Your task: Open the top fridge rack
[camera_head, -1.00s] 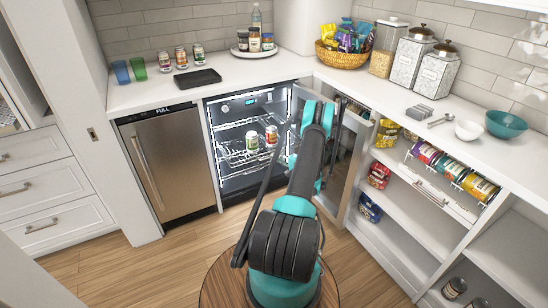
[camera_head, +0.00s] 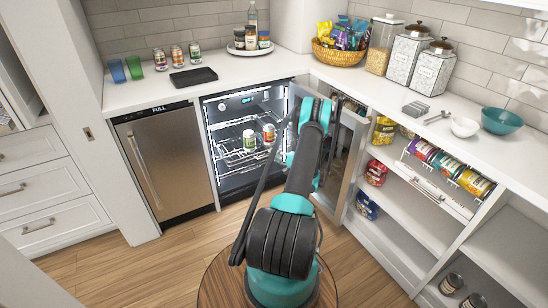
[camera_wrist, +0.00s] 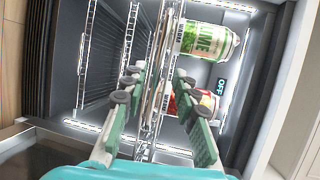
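The fridge (camera_head: 213,130) stands open, its glass door (camera_head: 350,145) swung out to the right. The top rack (camera_head: 232,157) is a wire shelf inside it. A green-labelled can (camera_head: 249,141) and a red-labelled can (camera_head: 269,134) are on it. The wrist view is turned sideways; there the green can (camera_wrist: 208,41) and red can (camera_wrist: 197,103) lie right of the top rack's wires (camera_wrist: 167,75). My gripper (camera_wrist: 155,80) is open, with the rack's wires showing between its fingers. I cannot tell whether they touch. In the head view my arm hides the gripper.
A lower rack (camera_wrist: 131,40) shows left of the top one in the wrist view. A steel appliance (camera_head: 165,160) stands left of the fridge. Open shelves (camera_head: 415,220) with cans and bags are at right. The counter (camera_head: 150,92) above holds a black tray (camera_head: 193,77) and jars.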

